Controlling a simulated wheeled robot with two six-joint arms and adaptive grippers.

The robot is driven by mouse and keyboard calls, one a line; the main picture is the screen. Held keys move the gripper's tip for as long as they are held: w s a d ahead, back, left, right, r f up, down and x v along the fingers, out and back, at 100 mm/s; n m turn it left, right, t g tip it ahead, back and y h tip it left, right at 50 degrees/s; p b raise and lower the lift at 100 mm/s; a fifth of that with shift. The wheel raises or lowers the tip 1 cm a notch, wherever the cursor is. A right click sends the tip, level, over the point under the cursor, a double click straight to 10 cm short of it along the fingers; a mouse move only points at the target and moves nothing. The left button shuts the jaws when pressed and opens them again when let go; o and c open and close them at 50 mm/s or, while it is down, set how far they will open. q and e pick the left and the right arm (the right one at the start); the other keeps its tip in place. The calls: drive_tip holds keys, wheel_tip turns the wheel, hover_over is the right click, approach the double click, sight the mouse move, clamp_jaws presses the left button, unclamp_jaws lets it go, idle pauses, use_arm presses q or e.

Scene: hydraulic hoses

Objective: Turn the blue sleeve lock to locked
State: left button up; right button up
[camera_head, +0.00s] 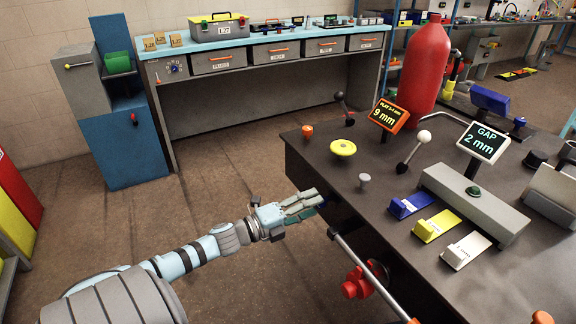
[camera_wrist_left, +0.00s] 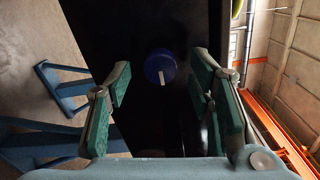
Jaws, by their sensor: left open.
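The blue sleeve lock (camera_wrist_left: 161,67) shows in the left wrist view as a round blue knob with a white mark on its face. It sits against a dark surface, ahead of and between my fingers. My left gripper (camera_wrist_left: 161,85) is open, its green-padded fingers on either side of the knob's line and apart from it. In the head view my left gripper (camera_head: 311,204) is at the left side of the dark workbench. Only a small bit of blue shows by its fingertips there; the rest is hidden. My right gripper is not in view.
The dark workbench (camera_head: 400,250) carries a yellow knob (camera_head: 343,148), a white-ball lever (camera_head: 414,145), coloured levers and a red bottle (camera_head: 425,65).

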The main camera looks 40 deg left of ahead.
use_arm(q)
drive_tip(key=v, duration=1)
